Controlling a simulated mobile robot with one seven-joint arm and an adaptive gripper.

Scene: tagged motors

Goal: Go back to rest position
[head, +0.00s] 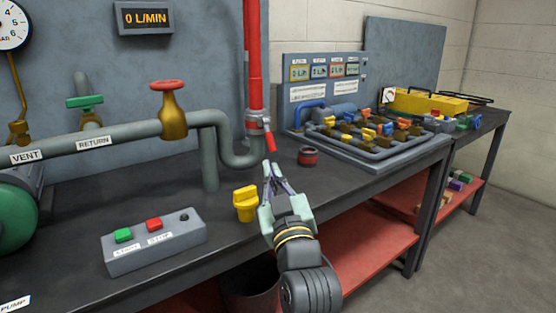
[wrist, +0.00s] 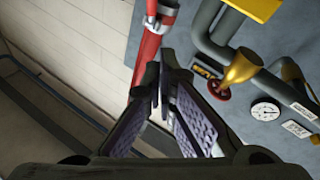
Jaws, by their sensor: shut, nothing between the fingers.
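My gripper (head: 268,165) is shut and empty in the head view, raised over the front part of the dark workbench (head: 330,180), fingers pointing away from me. In the wrist view its fingertips (wrist: 160,85) come together with nothing between them. Behind the fingertips in the head view stands a red vertical pipe (head: 253,55) with a small red lever (head: 269,142) at its lower end. The red pipe also shows in the wrist view (wrist: 150,45). I cannot tell whether the fingertips touch the lever.
A grey button box (head: 155,240) lies further left. A dark red round container (head: 308,157) stands to the right. Pipes with valve wheels (head: 167,86) run along the back left.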

